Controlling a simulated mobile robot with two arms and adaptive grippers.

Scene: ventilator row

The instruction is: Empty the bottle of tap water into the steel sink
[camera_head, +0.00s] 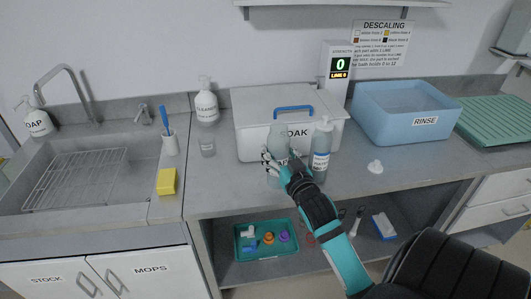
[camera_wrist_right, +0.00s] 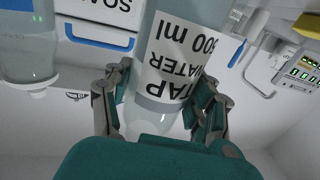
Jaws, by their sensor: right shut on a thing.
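The bottle of tap water (camera_head: 280,136) is pale and clear. It stands in front of the white SOAK box, partly hidden by my right gripper (camera_head: 281,162). In the right wrist view, my right gripper (camera_wrist_right: 158,98) is shut around the bottle (camera_wrist_right: 183,62), with a finger on each side of it; the label reads "TAP WATER" and "500 ml". I cannot tell whether its base touches the counter. The steel sink (camera_head: 92,172) is at the far left, with a wire rack in it and a curved tap behind. My left gripper is out of view.
A second labelled bottle (camera_head: 321,148) stands close on the right. A blue RINSE tub (camera_head: 405,112) is right.

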